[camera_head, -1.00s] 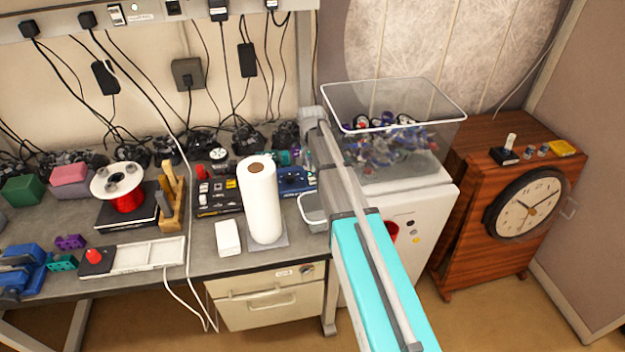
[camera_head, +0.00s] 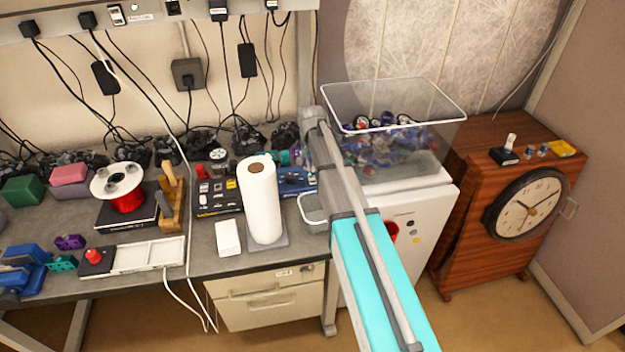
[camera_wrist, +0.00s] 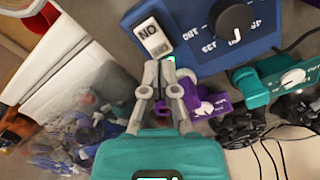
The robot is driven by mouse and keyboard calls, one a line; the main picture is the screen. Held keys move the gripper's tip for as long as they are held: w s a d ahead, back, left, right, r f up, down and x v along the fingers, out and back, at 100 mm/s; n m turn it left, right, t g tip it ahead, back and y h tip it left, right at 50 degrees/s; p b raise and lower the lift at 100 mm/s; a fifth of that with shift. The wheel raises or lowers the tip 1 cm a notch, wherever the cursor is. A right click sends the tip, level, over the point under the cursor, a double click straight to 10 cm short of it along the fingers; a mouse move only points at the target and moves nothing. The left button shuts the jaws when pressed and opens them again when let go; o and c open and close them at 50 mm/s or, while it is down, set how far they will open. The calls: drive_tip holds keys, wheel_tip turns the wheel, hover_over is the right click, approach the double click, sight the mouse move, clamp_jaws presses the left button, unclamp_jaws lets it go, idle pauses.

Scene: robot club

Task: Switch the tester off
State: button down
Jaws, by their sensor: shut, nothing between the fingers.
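A blue box with a black dial (camera_wrist: 233,17) and a white rocker switch (camera_wrist: 153,38) fills the top of the wrist view; I take it for the tester (camera_wrist: 205,62). The switch carries black letters that read like "NO" from this side. In the head view the blue box (camera_head: 291,181) stands on the bench, partly hidden by my arm. My gripper (camera_wrist: 162,63) is shut and empty. Its fingertips are just below the switch in the wrist view, close to a small green light; I cannot tell whether they touch the box. My arm hides the gripper in the head view.
A purple part (camera_wrist: 205,104) and a teal device (camera_wrist: 278,80) are close to the fingers' right. A paper roll (camera_head: 261,205) stands left of the blue box. A clear bin (camera_head: 450,105) is right of my arm. A grey tub (camera_head: 312,213) is near the bench edge.

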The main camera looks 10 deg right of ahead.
sight(312, 176)
drive_tip(key=shift+f+b, duration=1.4)
idle(1.3)
drive_tip(key=shift+r, duration=0.15)
drive_tip(key=shift+r+p, duration=3.4)
drive_tip(key=shift+p, duration=0.2)
drive_tip(key=s+n, duration=0.6)
drive_tip(key=s, duration=1.9)
drive_tip(key=shift+s+a+f, duration=0.15)
drive_tip(key=shift+s+a, duration=0.1)
drive_tip(key=shift+a, duration=0.1)
